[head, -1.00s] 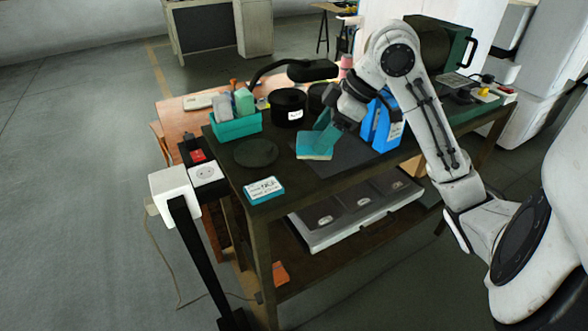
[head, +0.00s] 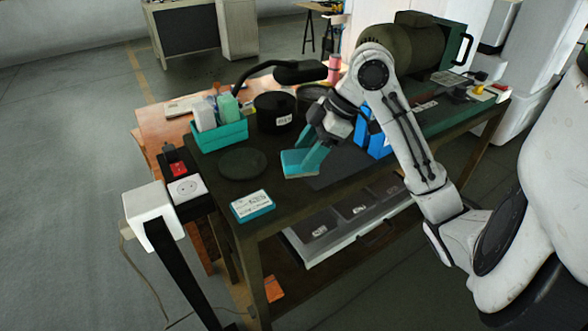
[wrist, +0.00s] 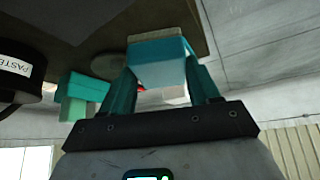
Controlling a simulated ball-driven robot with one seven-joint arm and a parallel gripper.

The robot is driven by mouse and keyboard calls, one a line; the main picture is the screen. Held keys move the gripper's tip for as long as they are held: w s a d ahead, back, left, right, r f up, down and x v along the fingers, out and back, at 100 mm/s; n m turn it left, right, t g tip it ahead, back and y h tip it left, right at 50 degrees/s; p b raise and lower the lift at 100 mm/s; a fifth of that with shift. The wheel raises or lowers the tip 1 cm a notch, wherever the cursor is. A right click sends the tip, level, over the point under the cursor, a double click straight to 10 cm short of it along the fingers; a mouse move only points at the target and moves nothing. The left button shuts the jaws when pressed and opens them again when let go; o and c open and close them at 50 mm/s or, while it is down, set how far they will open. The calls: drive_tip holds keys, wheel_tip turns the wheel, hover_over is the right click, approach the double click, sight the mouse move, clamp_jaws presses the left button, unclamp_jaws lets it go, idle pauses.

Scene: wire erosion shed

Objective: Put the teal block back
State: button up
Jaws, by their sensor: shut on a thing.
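The teal block (head: 299,163), with a paler face, is held between the teal fingers of my gripper (head: 318,148). It is in front of the black tin and to the right of a dark round disc. In the wrist view the block (wrist: 160,65) sits between both fingertips of my gripper (wrist: 163,82), with a beige strip at its far end. I cannot tell whether the block touches the bench. A dark mat (head: 335,170) lies just right of it.
A teal caddy (head: 222,136) with bottles stands at the bench's left. Near it are the black tin (head: 274,113), the round disc (head: 243,163) and a teal-sided labelled box (head: 253,206). A blue holder (head: 377,135) stands right of my gripper. A black lamp arm (head: 262,70) arches behind.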

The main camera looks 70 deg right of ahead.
sight(302, 152)
drive_tip(key=w+f, duration=0.2)
drive_tip(key=f, duration=0.1)
drive_tip(key=shift+w+f, duration=0.15)
drive_tip(key=shift+w, duration=0.2)
drive_tip(key=shift+w+f+p, duration=0.15)
drive_tip(key=shift+f+p, duration=0.05)
drive_tip(key=shift+f, duration=0.75)
drive_tip(key=shift+w+f+p, duration=0.15)
drive_tip(key=shift+f, duration=0.8)
drive_tip(key=shift+f, duration=0.1)
drive_tip(key=o, duration=1.4)
drive_tip(key=shift+r, duration=0.25)
drive_tip(key=v, duration=1.2)
drive_tip(key=shift+f, duration=0.1)
